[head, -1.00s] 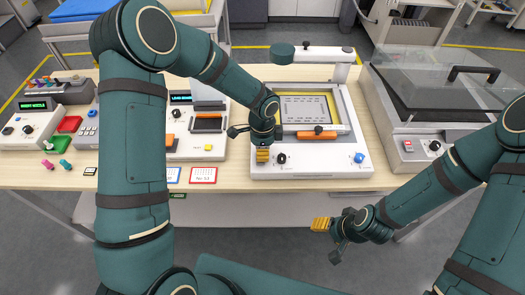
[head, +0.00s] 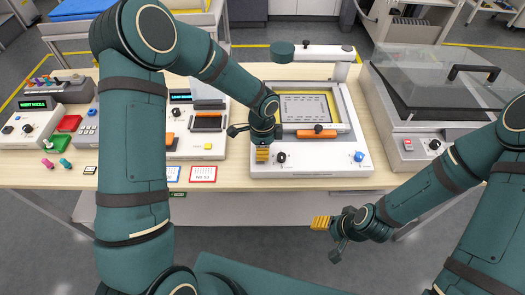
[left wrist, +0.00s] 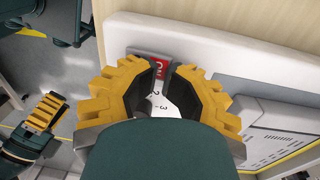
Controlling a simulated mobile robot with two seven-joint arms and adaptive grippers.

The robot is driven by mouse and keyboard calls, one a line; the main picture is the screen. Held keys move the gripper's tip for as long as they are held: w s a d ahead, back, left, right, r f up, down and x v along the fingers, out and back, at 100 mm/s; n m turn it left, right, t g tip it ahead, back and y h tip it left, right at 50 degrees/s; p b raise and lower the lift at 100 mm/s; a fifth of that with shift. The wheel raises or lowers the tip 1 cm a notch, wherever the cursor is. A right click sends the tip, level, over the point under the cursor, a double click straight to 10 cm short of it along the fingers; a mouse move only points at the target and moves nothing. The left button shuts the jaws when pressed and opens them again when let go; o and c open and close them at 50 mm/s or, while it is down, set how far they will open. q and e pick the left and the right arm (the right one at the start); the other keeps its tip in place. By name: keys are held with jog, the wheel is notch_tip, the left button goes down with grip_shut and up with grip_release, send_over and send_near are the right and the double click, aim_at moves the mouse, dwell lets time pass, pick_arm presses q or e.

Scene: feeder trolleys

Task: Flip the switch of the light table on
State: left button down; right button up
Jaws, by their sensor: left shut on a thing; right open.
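The light table (head: 330,170) is the white unit in the middle of the workbench, with a framed panel and an overhead arm. My left gripper (head: 262,155) is at its front left corner, pointing down. In the left wrist view its yellow fingers (left wrist: 162,75) are closed around the switch area, beside a grey plate with a red ON label (left wrist: 162,67). The switch itself is mostly hidden between the fingers, so its position cannot be told. My right gripper (head: 325,223) is open and empty, in front of the bench edge.
A black knob (head: 281,158) and a blue knob (head: 359,156) are on the light table's front. A lidded unit (head: 420,140) stands to the right. Units with displays (head: 180,98) stand to the left. A red-framed card (head: 203,174) lies near the front edge.

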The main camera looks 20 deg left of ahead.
pick_arm(q)
jog(key=shift+s+a+f, duration=0.1)
jog(key=shift+s+f, duration=0.05)
jog(key=shift+f, duration=0.3)
jog(key=shift+s, duration=0.2)
jog(key=shift+s+r, duration=0.15)
jog(key=shift+s, duration=0.15)
jog(key=shift+s+d, duration=0.15)
jog(key=shift+d, duration=0.1)
notch_tip(320, 180, up, 6)
jog(key=p, duration=0.3)
jog(key=shift+r, duration=0.1)
notch_tip(320, 180, up, 8)
jog(key=shift+s+d+r+p, duration=0.2)
jog(key=shift+s+d+p, duration=0.05)
jog(key=shift+s+p, duration=0.2)
jog(key=shift+a, duration=0.1)
